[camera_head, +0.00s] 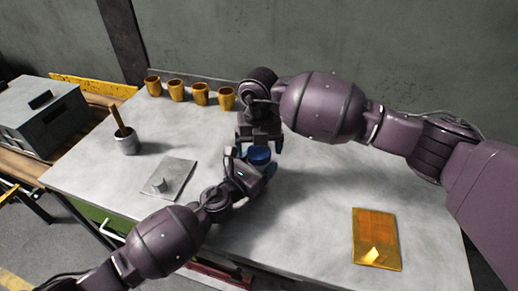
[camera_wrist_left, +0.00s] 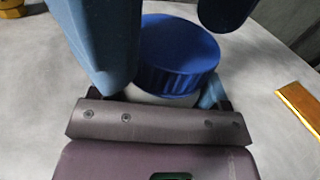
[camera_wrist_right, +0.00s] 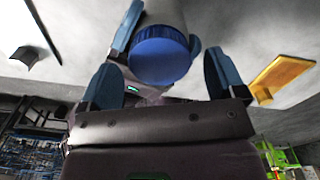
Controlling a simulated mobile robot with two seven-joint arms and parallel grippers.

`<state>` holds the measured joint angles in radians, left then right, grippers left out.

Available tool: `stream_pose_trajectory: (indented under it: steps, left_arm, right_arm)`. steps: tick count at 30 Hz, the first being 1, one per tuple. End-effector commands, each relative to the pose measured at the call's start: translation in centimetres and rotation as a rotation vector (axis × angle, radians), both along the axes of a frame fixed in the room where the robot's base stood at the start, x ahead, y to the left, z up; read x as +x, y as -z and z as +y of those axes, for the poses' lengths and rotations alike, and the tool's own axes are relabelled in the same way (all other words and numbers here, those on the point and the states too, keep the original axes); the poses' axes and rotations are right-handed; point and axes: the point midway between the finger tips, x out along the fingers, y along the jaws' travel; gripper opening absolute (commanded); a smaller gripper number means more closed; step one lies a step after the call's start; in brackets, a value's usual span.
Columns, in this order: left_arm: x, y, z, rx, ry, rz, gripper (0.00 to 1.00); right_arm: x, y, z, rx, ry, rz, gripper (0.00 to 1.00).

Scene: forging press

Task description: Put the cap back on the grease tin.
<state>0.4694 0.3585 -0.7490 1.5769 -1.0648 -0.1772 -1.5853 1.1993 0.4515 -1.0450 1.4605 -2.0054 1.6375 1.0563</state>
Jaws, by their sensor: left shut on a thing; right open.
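The grease tin is a white round body (camera_wrist_left: 158,97) with a blue ribbed cap (camera_wrist_left: 178,55) on its top. The cap also shows in the head view (camera_head: 259,155) and, facing the camera, in the right wrist view (camera_wrist_right: 160,57). My left gripper (camera_head: 258,168) is shut on the tin's body below the cap. My right gripper (camera_wrist_right: 163,80) is open above the tin, one finger on either side of the cap, with visible gaps in the right wrist view. The cap looks level on the tin; I cannot tell how tightly it sits.
A grey plate with a small knob (camera_head: 167,179) lies left on the table (camera_head: 310,215). A pot with a wooden handle (camera_head: 127,140) and several yellow cups (camera_head: 200,94) stand farther back. An orange-yellow pad (camera_head: 376,238) lies at the right. The table between tin and pad is clear.

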Motion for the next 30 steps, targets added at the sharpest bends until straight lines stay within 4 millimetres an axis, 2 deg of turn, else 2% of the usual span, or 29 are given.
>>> stream_pose_trajectory:
  steps: [7,16,17,19,25,30]
  left_arm:
    - [-0.1,0.1,-0.1,-0.002,0.003,0.003,0.03]
    - [-0.1,0.1,-0.2,-0.002,0.004,0.003,0.03]
    - [-0.1,0.1,-0.2,-0.002,0.004,0.003,0.03]
    - [-0.1,0.1,-0.2,-0.002,0.004,0.003,0.03]
    - [-0.1,0.1,-0.2,-0.002,0.004,0.003,0.03]
    - [-0.1,0.1,-0.2,-0.002,0.004,0.003,0.03]
  right_arm:
    - [0.0,-2.9,0.0,0.0,0.001,-0.001,0.89]
    - [0.0,-3.3,0.0,0.0,0.001,0.0,0.89]
    - [0.0,-3.3,0.0,0.0,0.001,0.0,0.84]
    - [0.1,-3.5,0.0,0.0,0.0,-0.003,0.84]
    - [1.3,-6.0,-0.3,-0.034,-0.014,-0.06,0.84]
    - [1.5,-7.1,-0.6,-0.059,-0.246,-0.061,0.84]
